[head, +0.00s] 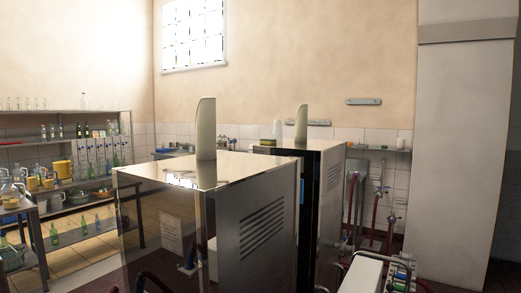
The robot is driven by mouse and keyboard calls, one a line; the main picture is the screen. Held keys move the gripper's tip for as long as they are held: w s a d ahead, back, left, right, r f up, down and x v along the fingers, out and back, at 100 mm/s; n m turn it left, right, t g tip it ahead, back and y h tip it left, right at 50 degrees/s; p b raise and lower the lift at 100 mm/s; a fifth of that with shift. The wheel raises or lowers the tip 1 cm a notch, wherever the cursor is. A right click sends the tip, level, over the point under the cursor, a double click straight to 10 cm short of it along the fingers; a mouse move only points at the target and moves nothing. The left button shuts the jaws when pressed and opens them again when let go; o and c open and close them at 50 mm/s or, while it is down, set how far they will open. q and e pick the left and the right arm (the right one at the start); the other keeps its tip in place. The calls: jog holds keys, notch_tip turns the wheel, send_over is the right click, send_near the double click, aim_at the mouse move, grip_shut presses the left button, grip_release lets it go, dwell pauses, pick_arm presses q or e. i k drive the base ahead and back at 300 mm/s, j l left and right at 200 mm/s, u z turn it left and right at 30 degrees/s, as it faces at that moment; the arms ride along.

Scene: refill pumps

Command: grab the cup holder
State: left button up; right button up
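I cannot pick out a cup holder for certain in the head view. Neither of my grippers is in view.
Two large metal cabinets, a near one (265,235) and a farther one (333,190), fill the middle, each with an upright pale fin on top. Shelves (75,185) with bottles and jars stand at left. Tiled floor (165,210) shows between shelves and cabinets.

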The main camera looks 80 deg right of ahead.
aim_at(206, 114)
jog(key=z, duration=1.85)
